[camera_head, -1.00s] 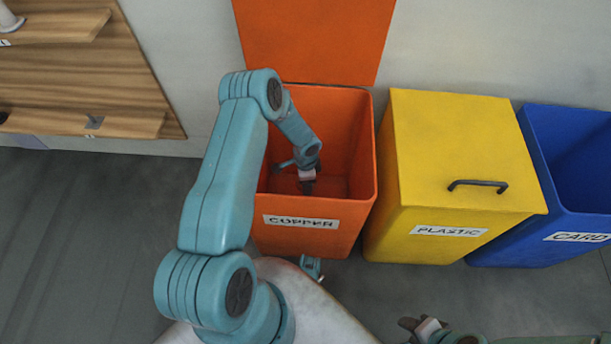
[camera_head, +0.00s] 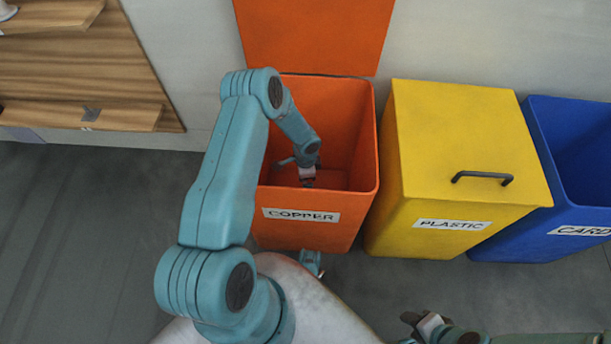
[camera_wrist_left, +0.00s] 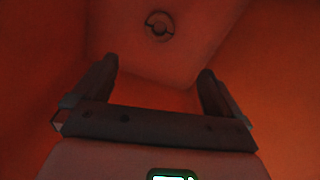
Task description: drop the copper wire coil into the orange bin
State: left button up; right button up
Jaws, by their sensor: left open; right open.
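The orange bin (camera_head: 312,228), labelled COPPER, stands by the wall with its lid raised. My left arm reaches over its front, and my left gripper (camera_head: 307,180) is down inside it. In the left wrist view my left gripper (camera_wrist_left: 155,72) is open, with nothing between its fingers. Beyond the fingers, a small dark ring-shaped thing (camera_wrist_left: 160,27) lies on the bin's floor. It looks like the copper wire coil, but the red light hides its colour. My right gripper (camera_head: 414,325) is open and empty at the bottom edge of the head view.
A yellow bin (camera_head: 450,140) labelled PLASTIC, closed with a dark handle, stands right of the orange bin. An open blue bin (camera_head: 530,240) labelled CARD is beyond it. A wooden shelf unit (camera_head: 80,75) is at the upper left. The grey floor (camera_head: 90,220) at left is clear.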

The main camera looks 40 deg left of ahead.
pick_arm(q)
notch_tip(320, 180, up, 16)
jog(key=p, duration=0.5)
notch_tip(320, 180, up, 30)
jog(key=p, duration=2.2)
